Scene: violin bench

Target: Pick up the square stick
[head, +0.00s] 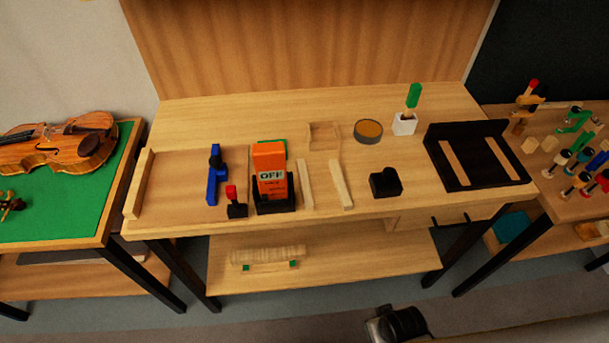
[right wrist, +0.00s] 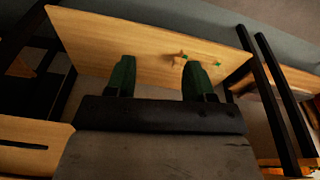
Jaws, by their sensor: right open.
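Two pale wooden sticks lie side by side on the bench top in the head view, a left one (head: 306,184) and a right one (head: 341,185). I cannot tell which is the square stick. My right gripper (right wrist: 157,64) shows in the right wrist view with its two green fingers apart and nothing between them. Behind the fingers are a wooden board and small wood-and-green items (right wrist: 182,58). The sticks on the bench top do not show clearly in that view. My left gripper is not in view.
An orange box (head: 270,160) in a black holder stands left of the sticks, near a blue tool (head: 212,180). A black block (head: 385,183) and a black tray (head: 432,138) are to the right. A round tin (head: 368,130) sits behind. A violin (head: 60,145) lies far left.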

